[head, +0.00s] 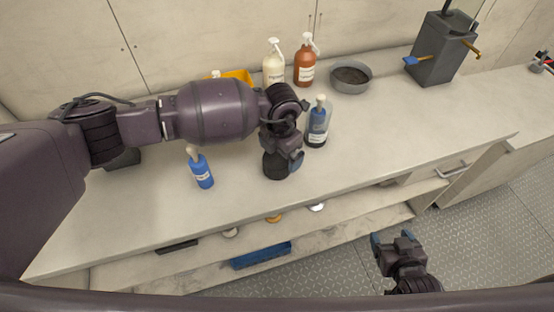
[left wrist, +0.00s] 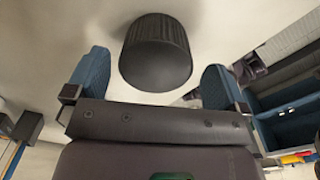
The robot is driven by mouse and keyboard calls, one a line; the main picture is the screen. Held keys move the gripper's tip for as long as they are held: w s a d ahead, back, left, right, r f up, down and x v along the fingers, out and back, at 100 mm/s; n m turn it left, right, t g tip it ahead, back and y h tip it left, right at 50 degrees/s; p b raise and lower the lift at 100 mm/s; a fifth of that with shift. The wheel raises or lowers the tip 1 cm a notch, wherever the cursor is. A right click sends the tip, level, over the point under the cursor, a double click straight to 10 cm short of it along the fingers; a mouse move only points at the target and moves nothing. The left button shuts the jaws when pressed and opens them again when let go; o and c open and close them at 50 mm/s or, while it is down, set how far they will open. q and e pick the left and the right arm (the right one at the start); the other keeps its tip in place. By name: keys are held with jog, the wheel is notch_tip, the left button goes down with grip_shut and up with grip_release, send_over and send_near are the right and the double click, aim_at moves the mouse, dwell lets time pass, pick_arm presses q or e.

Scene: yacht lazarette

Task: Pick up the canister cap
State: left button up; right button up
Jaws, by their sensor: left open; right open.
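The canister cap (head: 274,168) is a dark, ribbed, round cap standing on the pale worktop, partly hidden by my left gripper in the head view. In the left wrist view the cap (left wrist: 157,55) sits between the two blue fingers, with space visible on both sides. My left gripper (head: 287,160) is open at the cap and is not closed on it; its fingers also show in the left wrist view (left wrist: 155,80). My right gripper (head: 392,240) is open and empty, low over the floor in front of the bench.
Another blue bottle (head: 202,174) stands left. Spray bottles (head: 304,68), a grey bowl (head: 351,79) and a grey holder (head: 440,52) stand behind. A lower shelf holds a blue tray (head: 261,256).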

aim_at(278, 156)
pick_arm(q)
jog(key=f, duration=0.3)
jog(key=shift+s+a+f, duration=0.1)
jog(key=shift+a+f, duration=0.1)
jog(key=shift+a, duration=0.05)
jog(key=shift+f+p, duration=0.3)
jog(key=shift+f, duration=0.05)
pick_arm(e)
jog(key=shift+s+r, duration=0.15)
jog(key=shift+s, duration=0.05)
pick_arm(q)
jog(key=c, duration=0.8)
pick_arm(e)
jog(key=shift+d, duration=0.1)
pick_arm(q)
jog(key=shift+r, duration=0.2)
jog(key=shift+r+b, duration=0.9)
jog(key=shift+r, duration=8.95)
pick_arm(e)
jog(key=shift+w+f, duration=0.3)
jog(key=shift+w, duration=0.15)
